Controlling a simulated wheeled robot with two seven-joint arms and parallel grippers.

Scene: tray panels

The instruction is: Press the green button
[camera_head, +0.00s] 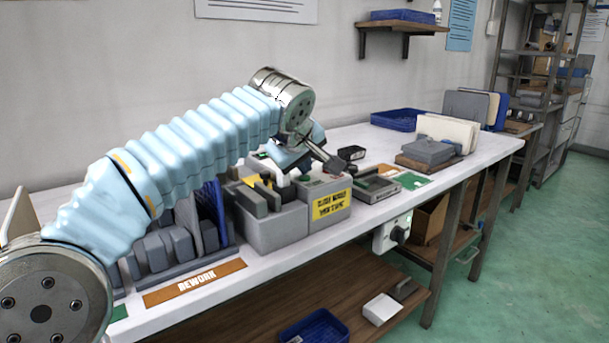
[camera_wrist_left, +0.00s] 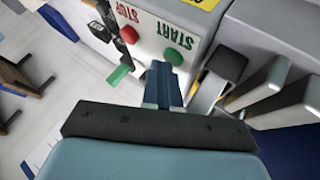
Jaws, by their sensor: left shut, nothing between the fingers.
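Another red part (camera_wrist_left: 129,34) sits near the word STOP. My right gripper is out of view.
Grey bins (camera_head: 270,230) and a box with a yellow label (camera_head: 331,205) stand close under the left arm. A black item (camera_head: 351,153) and a grey-and-green tray (camera_head: 378,187) lie to the right. A blue crate (camera_head: 400,119) is farther back.

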